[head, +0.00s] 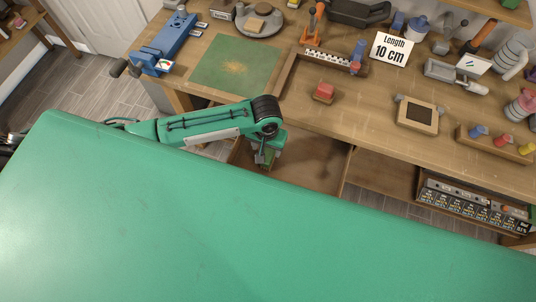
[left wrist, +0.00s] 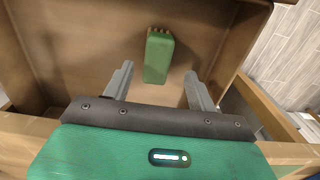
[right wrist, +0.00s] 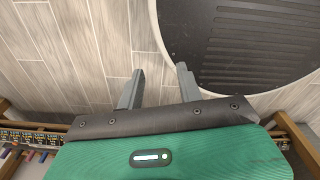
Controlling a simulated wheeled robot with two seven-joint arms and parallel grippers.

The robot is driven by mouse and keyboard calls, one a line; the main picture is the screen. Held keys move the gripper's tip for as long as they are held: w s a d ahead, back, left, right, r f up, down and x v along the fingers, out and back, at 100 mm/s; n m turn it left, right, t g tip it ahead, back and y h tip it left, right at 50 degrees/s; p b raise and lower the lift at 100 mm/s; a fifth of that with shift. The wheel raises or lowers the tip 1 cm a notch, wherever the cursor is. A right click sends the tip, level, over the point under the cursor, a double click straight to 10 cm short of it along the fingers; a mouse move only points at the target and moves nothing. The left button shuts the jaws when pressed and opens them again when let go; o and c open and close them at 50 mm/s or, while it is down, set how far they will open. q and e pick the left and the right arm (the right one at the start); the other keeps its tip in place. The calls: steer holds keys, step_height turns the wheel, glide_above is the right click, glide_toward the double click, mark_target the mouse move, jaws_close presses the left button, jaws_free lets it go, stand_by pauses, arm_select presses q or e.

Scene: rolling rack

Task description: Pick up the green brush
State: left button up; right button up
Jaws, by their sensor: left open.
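The green brush (left wrist: 158,57) lies inside an open wooden drawer (left wrist: 95,40) in the left wrist view, its brownish bristle end away from me. My left gripper (left wrist: 158,75) is open, with one finger on each side of the brush's near end in that view; I see no contact. In the head view my left gripper (head: 264,158) reaches down over the drawer under the bench, and the brush is hard to tell from the green wrist there. My right gripper (right wrist: 160,72) is open and empty above the floor in the right wrist view.
The wooden workbench (head: 385,85) carries a red block (head: 324,91), a green mat (head: 236,65), a "10 cm" sign (head: 392,48) and several tools. The drawer walls stand close around my left gripper. A dark ribbed round surface (right wrist: 240,45) shows beside my right gripper.

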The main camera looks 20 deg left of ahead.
mark_target(268, 153)
arm_select(q)
steer(key=shift+f+p, duration=0.5)
steer(key=shift+f, duration=0.15)
step_height(268, 153, down, 3)
steer(key=shift+d+f+p, duration=0.1)
steer(key=shift+d+p, duration=0.05)
steer(key=shift+p, duration=0.3)
steer(key=shift+f, duration=0.35)
steer(key=shift+c, duration=0.2)
arm_select(e)
steer(key=shift+w+d+r, duration=0.1)
steer(key=shift+w+r, duration=0.15)
steer(key=shift+r, duration=0.25)
steer(key=shift+w+d+r, duration=0.1)
steer(key=shift+w+r, duration=0.1)
steer(key=shift+r, duration=0.3)
arm_select(q)
steer(key=c, duration=1.1)
